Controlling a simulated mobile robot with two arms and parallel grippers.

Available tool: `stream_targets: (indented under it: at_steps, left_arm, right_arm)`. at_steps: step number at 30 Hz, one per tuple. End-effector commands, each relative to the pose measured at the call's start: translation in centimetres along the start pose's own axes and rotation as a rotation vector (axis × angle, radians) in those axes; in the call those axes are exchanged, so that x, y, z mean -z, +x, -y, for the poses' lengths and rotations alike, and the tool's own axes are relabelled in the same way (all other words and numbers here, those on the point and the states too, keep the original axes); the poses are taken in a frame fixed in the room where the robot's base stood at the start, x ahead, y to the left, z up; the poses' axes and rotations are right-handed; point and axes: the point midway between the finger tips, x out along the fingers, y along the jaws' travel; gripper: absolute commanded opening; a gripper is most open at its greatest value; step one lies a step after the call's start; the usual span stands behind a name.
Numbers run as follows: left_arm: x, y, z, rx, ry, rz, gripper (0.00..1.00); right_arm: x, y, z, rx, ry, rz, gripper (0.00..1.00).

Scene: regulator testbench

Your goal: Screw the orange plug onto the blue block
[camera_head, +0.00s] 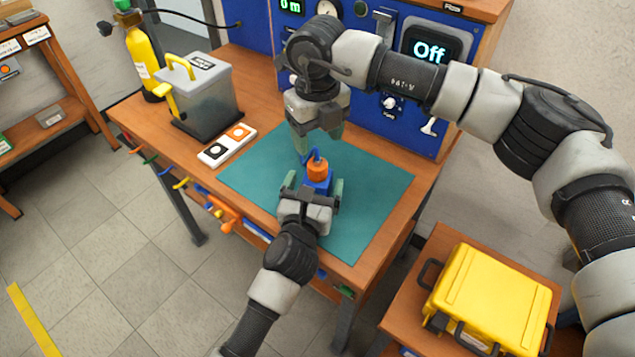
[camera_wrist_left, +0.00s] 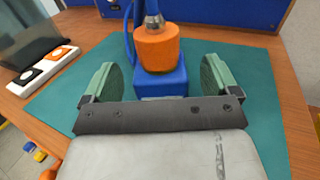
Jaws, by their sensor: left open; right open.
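The orange plug (camera_head: 317,168) sits upright on top of the blue block (camera_head: 318,187), which stands on the teal mat (camera_head: 366,192). A blue hose rises from the plug's metal tip. In the left wrist view the plug (camera_wrist_left: 157,47) is on the block (camera_wrist_left: 161,83); I cannot tell how tightly it is seated. My left gripper (camera_head: 312,186) is open, with its green fingers on either side of the block, apart from it in the wrist view (camera_wrist_left: 155,82). My right gripper (camera_head: 318,139) is open above and behind the plug, not holding it.
A grey bin with a yellow handle (camera_head: 206,105) and a white pad with black and orange buttons (camera_head: 228,146) stand left on the table. A blue panel (camera_head: 400,115) with a display reading "Off" stands behind. A yellow case (camera_head: 490,295) is at lower right. The mat's right side is clear.

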Motion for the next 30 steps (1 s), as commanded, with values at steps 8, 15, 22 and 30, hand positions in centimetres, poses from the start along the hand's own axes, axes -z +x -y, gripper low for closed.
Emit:
stream_targets:
  at_steps: [8, 15, 22, 30]
  left_arm:
    - [0.0, 1.7, 0.0, -0.001, 0.0, 0.0, 0.89]
    - [0.0, 1.7, 0.0, 0.0, 0.0, 0.0, 0.89]
    - [0.0, 1.6, 0.0, 0.0, 0.0, 0.0, 0.54]
    - [0.0, 1.6, 0.0, 0.0, 0.0, 0.0, 0.13]
  right_arm:
    - [0.0, 0.0, 0.0, 0.0, 0.0, 0.0, 0.62]
    - [0.0, 0.0, 0.0, 0.0, 0.0, 0.0, 0.62]
    - [0.0, 0.0, 0.0, 0.0, 0.0, 0.0, 0.62]
    - [0.0, 0.0, 0.0, 0.0, 0.0, 0.0, 0.62]
